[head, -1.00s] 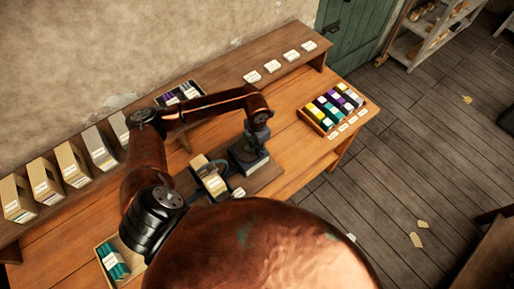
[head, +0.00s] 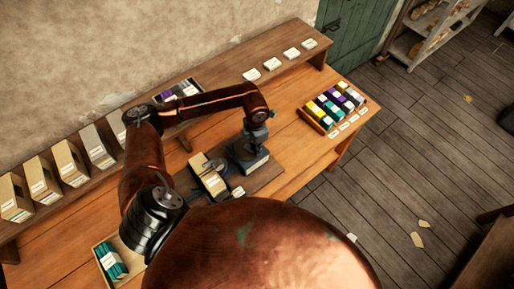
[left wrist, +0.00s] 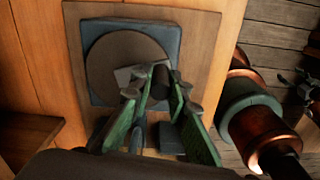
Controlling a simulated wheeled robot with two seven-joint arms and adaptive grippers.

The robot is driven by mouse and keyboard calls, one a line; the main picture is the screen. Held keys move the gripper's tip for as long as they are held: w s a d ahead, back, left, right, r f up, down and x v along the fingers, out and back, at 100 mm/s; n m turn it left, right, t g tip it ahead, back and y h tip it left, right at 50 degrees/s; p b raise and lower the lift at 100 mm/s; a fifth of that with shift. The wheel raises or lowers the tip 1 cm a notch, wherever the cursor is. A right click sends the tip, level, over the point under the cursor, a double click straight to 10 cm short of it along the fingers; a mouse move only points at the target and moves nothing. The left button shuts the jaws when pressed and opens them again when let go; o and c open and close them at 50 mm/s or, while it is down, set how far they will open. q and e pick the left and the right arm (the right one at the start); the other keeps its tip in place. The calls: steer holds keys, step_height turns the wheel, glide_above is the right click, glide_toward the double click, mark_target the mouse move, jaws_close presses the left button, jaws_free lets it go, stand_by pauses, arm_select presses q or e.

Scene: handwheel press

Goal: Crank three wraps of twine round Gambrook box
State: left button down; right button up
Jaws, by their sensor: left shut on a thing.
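A tan box (head: 213,183) with a pale label sits on the wooden board of the press in the head view. The label is too small to read. A dark curved piece lies over or beside the box, and I cannot make out any twine. My left gripper (head: 258,138) is at the dark grey crank unit (head: 249,152), to the right of the box. In the left wrist view, my left gripper's green-sided fingers (left wrist: 158,92) are shut around a dark crank handle (left wrist: 161,76) above a round brown disc (left wrist: 105,62). The fingers hide part of the handle.
A tray of coloured spools (head: 332,107) stands at the bench's right end. Cardboard boxes (head: 70,165) line the back shelf at left. A crate with teal items (head: 112,262) is at front left. Pale cards lie on the raised shelf.

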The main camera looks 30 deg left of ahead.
arm_select(q)
steer(key=shift+s+a+f+m+b, duration=0.15)
steer(key=shift+s+m+b, duration=0.15)
steer(key=shift+m+b, duration=0.65)
steer(key=shift+s+m+b, duration=0.3)
steer(key=shift+m+b, duration=0.05)
steer(key=shift+m, duration=0.3)
steer(key=shift+r, duration=0.2)
arm_select(e)
steer(key=f, duration=0.3)
steer(key=shift+s+f, duration=0.2)
steer(key=shift+f, duration=0.05)
arm_select(q)
steer(key=c, duration=1.8)
jaws_free()
steer(key=shift+c, duration=0.2)
arm_select(e)
steer(key=shift+d, duration=0.15)
arm_select(q)
steer(key=shift+r, duration=0.15)
step_height(320, 180, up, 12)
steer(key=shift+f, duration=0.2)
